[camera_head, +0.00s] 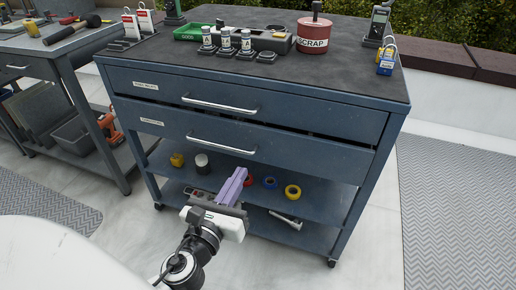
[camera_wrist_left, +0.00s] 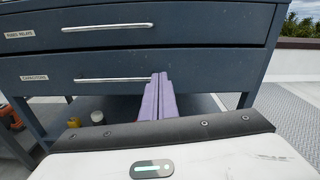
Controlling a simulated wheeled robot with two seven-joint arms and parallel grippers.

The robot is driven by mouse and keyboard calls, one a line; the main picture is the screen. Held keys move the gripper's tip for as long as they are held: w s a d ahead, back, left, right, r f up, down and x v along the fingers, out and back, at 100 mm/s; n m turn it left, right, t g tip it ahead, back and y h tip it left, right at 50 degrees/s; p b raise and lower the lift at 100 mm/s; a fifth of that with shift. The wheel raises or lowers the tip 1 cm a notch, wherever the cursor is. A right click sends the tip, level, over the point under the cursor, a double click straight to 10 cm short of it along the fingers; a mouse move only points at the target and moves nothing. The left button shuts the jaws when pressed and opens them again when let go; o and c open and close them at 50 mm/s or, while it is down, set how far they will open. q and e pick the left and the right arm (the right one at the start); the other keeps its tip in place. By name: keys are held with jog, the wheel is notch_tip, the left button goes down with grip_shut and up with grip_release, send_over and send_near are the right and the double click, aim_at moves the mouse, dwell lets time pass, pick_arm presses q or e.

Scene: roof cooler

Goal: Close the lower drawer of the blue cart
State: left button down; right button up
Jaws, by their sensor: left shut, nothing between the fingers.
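The blue cart (camera_head: 372,165) stands in front of me with two drawers above open shelves. The lower drawer (camera_head: 290,155) has a silver bar handle (camera_head: 222,146) and a label at its left. A thin dark gap shows above its front at the right; the front seems to stand out slightly, but how far I cannot tell. My left gripper (camera_head: 240,173) has its purple fingers shut and empty, near the drawer's lower edge. In the left wrist view the fingertips (camera_wrist_left: 159,75) overlap the lower drawer front (camera_wrist_left: 205,67), by the handle's right end; contact is unclear.
The upper drawer (camera_head: 300,112) looks nearly flush. The cart top holds a red scrap can (camera_head: 314,38), a green bin (camera_head: 192,33) and padlocks (camera_head: 386,62). Tape rolls (camera_head: 292,191) lie on the shelf below. A grey workbench (camera_head: 60,48) stands at left; floor at right is clear.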

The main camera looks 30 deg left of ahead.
pick_arm(q)
jog(key=m, duration=0.1)
send_near(262, 131)
jog(key=x, duration=0.5)
jog(key=shift+w, duration=0.45)
jog(key=shift+w+a, duration=0.1)
jog(key=shift+w, duration=0.15)
